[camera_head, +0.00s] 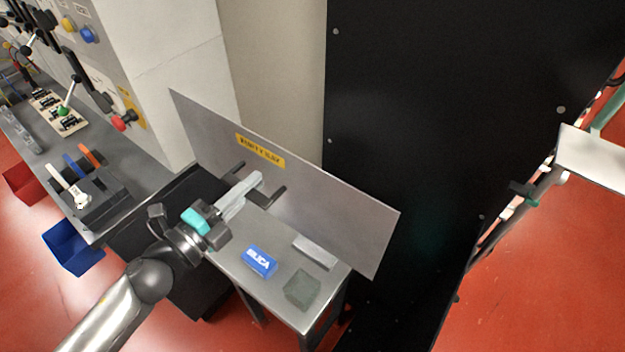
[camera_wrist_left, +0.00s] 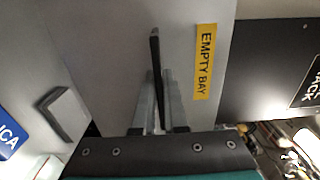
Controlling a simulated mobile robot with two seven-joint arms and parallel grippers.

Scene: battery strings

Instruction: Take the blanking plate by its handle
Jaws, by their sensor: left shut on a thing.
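The blanking plate (camera_head: 330,215) is a large grey sheet with a yellow label, which reads EMPTY BAY in the left wrist view. It stands tilted at the back of the small steel table in the head view. Its black handle (camera_wrist_left: 155,60) sticks out from the plate's face, and parts of it show on both sides of the fingers in the head view. My left gripper (camera_head: 254,183) is shut on the handle, with a finger on each side of it. The fingers hide the handle's middle in the head view. My right gripper is not in view.
A blue pack (camera_head: 260,261), a grey-green block (camera_head: 302,289) and a light grey bar (camera_head: 314,252) lie on the small table (camera_head: 240,270). A tall black cabinet (camera_head: 440,120) stands right behind the plate. A bench with tools and a blue bin (camera_head: 72,248) are at left.

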